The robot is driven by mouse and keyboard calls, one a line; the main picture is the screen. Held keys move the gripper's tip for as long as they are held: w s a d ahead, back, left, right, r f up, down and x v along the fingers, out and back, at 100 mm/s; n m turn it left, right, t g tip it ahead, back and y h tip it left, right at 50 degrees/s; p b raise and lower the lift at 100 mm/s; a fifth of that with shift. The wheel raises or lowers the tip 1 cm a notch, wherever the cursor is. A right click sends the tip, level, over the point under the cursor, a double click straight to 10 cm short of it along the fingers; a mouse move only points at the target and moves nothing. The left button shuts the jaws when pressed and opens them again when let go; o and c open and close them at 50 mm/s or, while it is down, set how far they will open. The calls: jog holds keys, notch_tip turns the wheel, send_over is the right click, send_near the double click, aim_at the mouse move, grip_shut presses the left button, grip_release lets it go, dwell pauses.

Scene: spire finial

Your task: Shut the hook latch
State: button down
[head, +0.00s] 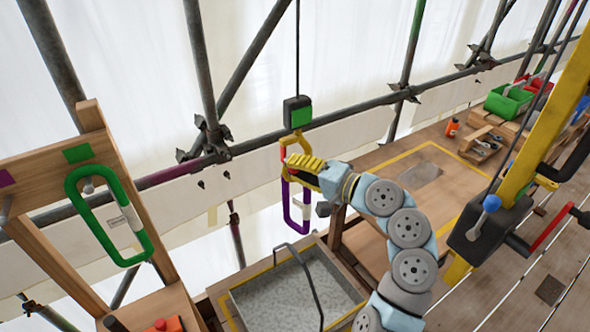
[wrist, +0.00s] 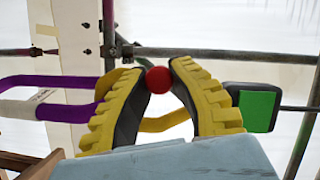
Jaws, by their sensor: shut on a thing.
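The hook block (head: 297,112), dark with a green face, hangs on a cable in the head view; it lies on its side at right in the wrist view (wrist: 258,108). A yellow hook shows behind my fingers (wrist: 165,123). A purple link (head: 285,207) with a white labelled band hangs below the block, and shows at left in the wrist view (wrist: 75,112). My gripper (head: 297,160), with yellow-ribbed fingers, is at the hook. Its fingertips are closed on a red ball-shaped knob (wrist: 158,80), seemingly of the latch. My fingers hide whether the latch meets the hook tip.
A green link (head: 75,210) with a white band hangs on a wooden frame at left. Scaffold poles (head: 205,70) stand behind the hook. A grey tray (head: 295,290) with a dark handle is below. A yellow post (head: 550,125) and a green bin (head: 508,103) are at right.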

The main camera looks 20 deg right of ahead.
jog(key=shift+f, duration=0.15)
jog(key=c, duration=0.9)
grip_release()
jog(key=shift+o, duration=0.2)
jog(key=v, duration=1.2)
jog(key=shift+a, duration=0.1)
